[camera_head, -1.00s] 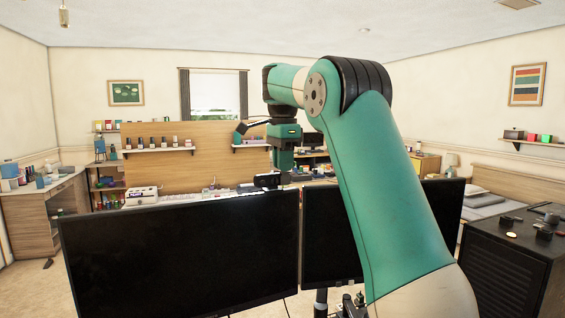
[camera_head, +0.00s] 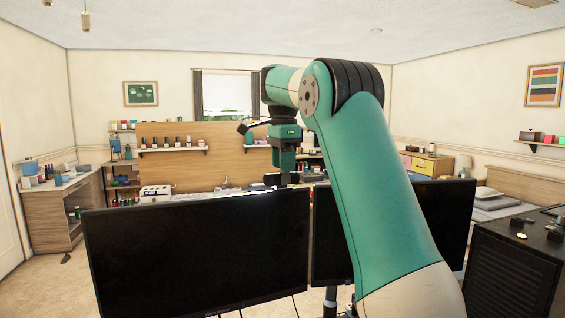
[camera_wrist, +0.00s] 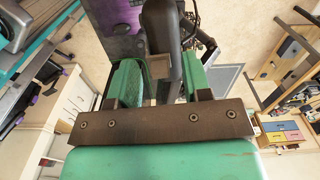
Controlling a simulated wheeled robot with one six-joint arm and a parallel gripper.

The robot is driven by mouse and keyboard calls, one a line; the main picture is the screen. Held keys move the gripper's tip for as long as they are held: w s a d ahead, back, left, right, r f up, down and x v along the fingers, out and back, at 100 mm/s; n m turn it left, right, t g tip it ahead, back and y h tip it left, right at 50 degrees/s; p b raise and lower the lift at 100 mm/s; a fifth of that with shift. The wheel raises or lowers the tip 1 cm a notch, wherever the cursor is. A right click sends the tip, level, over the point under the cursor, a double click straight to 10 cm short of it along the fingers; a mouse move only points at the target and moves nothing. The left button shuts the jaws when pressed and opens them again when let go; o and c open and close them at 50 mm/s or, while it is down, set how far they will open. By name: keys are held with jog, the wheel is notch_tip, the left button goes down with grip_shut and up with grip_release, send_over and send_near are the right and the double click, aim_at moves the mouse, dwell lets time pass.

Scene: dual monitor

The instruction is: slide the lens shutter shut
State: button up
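A small dark device (camera_head: 272,180), probably the webcam with the lens shutter, sits at the top edge of the left monitor (camera_head: 195,262), near its right end. I cannot make out the shutter or its position. My gripper (camera_head: 287,180) points down right beside the device, just above the monitor edge. In the wrist view my gripper's two green fingers (camera_wrist: 163,78) stand apart, so it is open. A dark rounded shape (camera_wrist: 163,28) shows beyond and between them. I cannot tell whether a finger touches the device.
The right monitor (camera_head: 440,225) stands beside the left one with a narrow gap. A dark cabinet (camera_head: 508,275) with small items is at the right. A desk with a wooden back panel (camera_head: 205,165) stands behind the monitors.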

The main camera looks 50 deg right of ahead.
notch_tip(320, 180, up, 17)
jog(key=p, duration=1.7)
jog(key=shift+r, duration=0.2)
